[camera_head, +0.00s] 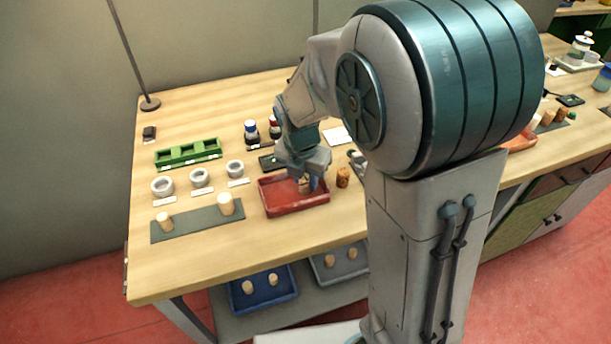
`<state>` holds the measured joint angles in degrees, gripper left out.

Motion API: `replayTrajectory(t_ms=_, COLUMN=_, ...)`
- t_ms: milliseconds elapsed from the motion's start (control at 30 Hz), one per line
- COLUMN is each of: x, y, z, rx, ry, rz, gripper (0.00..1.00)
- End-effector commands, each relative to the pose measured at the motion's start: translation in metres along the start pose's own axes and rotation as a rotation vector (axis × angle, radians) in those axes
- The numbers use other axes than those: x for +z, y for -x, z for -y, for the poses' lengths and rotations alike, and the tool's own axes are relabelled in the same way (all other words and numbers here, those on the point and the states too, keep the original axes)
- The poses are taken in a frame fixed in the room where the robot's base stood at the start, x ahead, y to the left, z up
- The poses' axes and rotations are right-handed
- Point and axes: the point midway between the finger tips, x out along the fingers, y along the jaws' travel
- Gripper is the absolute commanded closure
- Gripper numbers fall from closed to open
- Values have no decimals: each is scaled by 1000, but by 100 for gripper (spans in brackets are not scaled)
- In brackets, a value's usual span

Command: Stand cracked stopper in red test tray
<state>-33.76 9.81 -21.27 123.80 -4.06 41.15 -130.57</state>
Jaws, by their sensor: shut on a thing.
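My gripper (306,184) is over the red tray (290,206) on the wooden table, pointing down. The rest of the red tray's floor that I can see is empty. A darker brown cork stopper (343,177) stands on the table just right of the tray.
Left of the tray, two pale stoppers stand on a grey mat (190,226). Behind are several grey rings (200,178), a green rack (187,152) and small dark bottles (251,132). My arm hides the table's right part. A blue tray (262,290) with stoppers sits on the lower shelf.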

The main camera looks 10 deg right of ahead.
Motion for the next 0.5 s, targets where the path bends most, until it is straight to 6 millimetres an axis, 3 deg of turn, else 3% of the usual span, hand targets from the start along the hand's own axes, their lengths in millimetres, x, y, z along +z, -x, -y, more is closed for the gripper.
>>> replayTrajectory(t_ms=33, x=0, y=-1, z=0, rx=0, ry=0, rz=0, gripper=68)
replayTrajectory(t_ms=100, x=0, y=-1, z=0, rx=0, ry=0, rz=0, gripper=52)
replayTrajectory(t_ms=500, x=1, y=7, z=0, rx=1, ry=1, rz=0, gripper=52)
